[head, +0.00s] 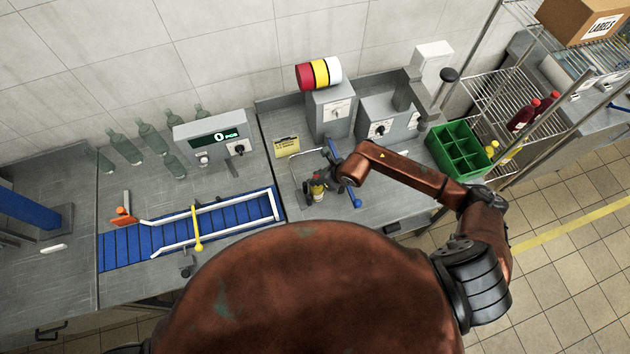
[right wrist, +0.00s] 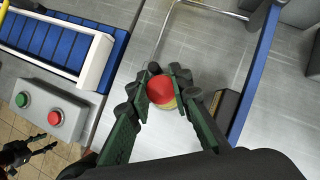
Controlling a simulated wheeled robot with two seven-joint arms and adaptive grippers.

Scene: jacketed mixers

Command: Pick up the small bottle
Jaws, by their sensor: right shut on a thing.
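The small bottle (head: 317,190) has a red cap and a yellowish body. It stands on the steel worktop to the right of the blue conveyor, partly hidden by the fingers. My right gripper (head: 322,181) is around it and shut on it. In the right wrist view, the red cap of the bottle (right wrist: 159,90) sits between the two green-padded fingers of the right gripper (right wrist: 163,80). A dark gripper-like shape at the lower left of that view looks like my left gripper (right wrist: 28,152), away from the bottle; its jaws are unclear.
The blue conveyor (head: 128,250) with white rails lies left of the bottle. A blue-ended frame (head: 355,199) stands close on the right. A green divided crate (head: 461,152) is further right. Grey machines and several clear bottles line the back.

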